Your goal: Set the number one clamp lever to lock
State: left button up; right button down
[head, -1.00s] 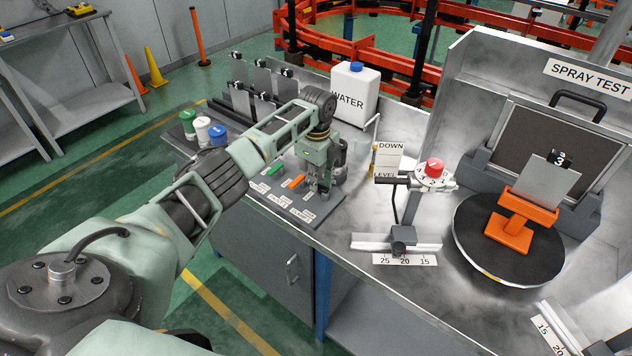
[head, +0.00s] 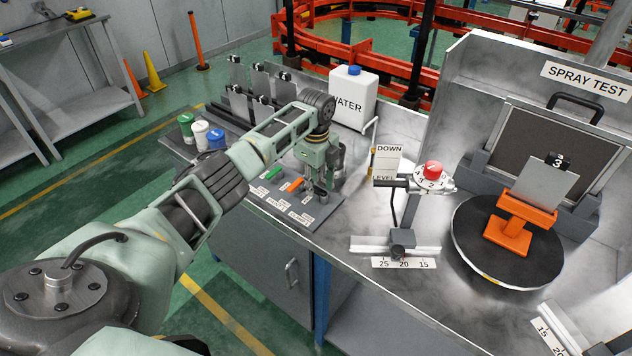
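A grey lever panel (head: 262,207) with white labels lies on the bench in the middle left. A green lever (head: 270,173) and an orange lever (head: 293,185) stand out on it. The label print is too small to read, so I cannot tell which lever is number one or how it is set. My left gripper (head: 321,186) points down over the panel's right end, to the right of the orange lever. It hides that part of the panel, and I cannot tell whether its fingers touch or hold anything. My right gripper is out of view.
A white water jug (head: 352,100) and racked plates stand behind my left arm. Green, white and blue capped bottles (head: 201,133) stand to its left. A red-capped nozzle (head: 433,170) and a black turntable (head: 485,255) with an orange holder (head: 515,225) are at right.

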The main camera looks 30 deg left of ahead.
aim_at(316, 187)
pick_arm(q)
notch_tip(316, 187, up, 12)
dwell(0.6)
jog(key=shift+f, duration=0.15)
dwell(0.4)
